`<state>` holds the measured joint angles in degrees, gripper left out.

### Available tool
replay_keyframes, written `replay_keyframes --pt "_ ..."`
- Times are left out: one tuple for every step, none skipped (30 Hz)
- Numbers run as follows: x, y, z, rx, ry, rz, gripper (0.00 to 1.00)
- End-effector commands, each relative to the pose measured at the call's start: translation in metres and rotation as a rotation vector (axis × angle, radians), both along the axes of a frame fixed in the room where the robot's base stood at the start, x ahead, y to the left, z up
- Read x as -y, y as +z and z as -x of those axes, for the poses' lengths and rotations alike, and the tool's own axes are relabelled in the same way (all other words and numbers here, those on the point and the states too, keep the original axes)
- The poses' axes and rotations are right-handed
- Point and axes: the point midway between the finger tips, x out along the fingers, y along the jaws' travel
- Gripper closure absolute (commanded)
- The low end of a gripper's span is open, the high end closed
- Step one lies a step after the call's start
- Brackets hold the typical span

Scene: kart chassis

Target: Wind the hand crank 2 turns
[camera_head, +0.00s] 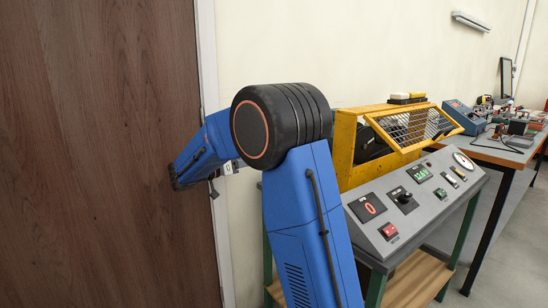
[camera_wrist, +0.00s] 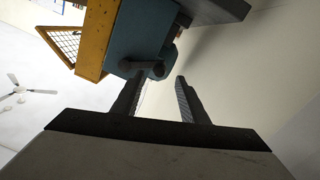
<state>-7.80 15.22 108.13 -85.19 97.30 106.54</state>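My gripper (camera_wrist: 160,79) is open and empty in the wrist view, its two dark fingers well apart. A short dark crank (camera_wrist: 143,66) with rounded ends shows just beyond the left fingertip, on a teal housing (camera_wrist: 140,32). The crank is not between the fingers. I cannot tell whether the left fingertip touches it. In the head view my blue arm hides the crank and most of the gripper.
A yellow frame with a mesh guard (camera_head: 408,128) stands behind a grey control panel (camera_head: 428,215) with a red switch (camera_head: 389,231). A brown door (camera_head: 100,150) is at left. A wooden workbench (camera_head: 500,148) holds tools at right. Pale wall lies beyond the right finger.

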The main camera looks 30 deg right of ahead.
Motion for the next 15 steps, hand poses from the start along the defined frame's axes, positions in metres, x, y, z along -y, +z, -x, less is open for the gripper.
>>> replay_keyframes --pt "0.01 0.0 0.001 0.0 -0.003 -0.001 0.6" --pt "0.016 0.0 0.001 0.0 -0.003 0.0 0.6" --pt "0.023 0.0 0.001 -0.001 -0.003 0.0 0.6" --pt "0.028 0.0 0.001 -0.001 -0.002 0.0 0.6" --pt "0.033 0.0 0.001 -0.001 -0.002 0.0 0.6" --pt "0.039 0.0 0.001 -0.001 -0.003 0.0 0.6" --pt "0.044 0.0 0.001 -0.001 -0.003 0.0 0.6" --pt "0.049 -0.001 0.002 -0.001 -0.003 0.0 0.6" --pt "0.054 -0.001 0.001 -0.001 -0.002 0.0 0.6" --pt "0.058 -0.001 0.001 -0.001 -0.001 -0.001 0.6" --pt "0.061 -0.001 0.001 -0.001 -0.001 0.0 0.6" --pt "0.065 0.0 0.001 -0.001 -0.002 0.001 0.6" --pt "0.068 0.0 0.001 -0.001 -0.002 0.001 0.6" --pt "0.07 -0.001 0.002 -0.001 -0.001 -0.001 0.6" --pt "0.072 -0.001 0.001 -0.001 -0.001 -0.001 0.6"
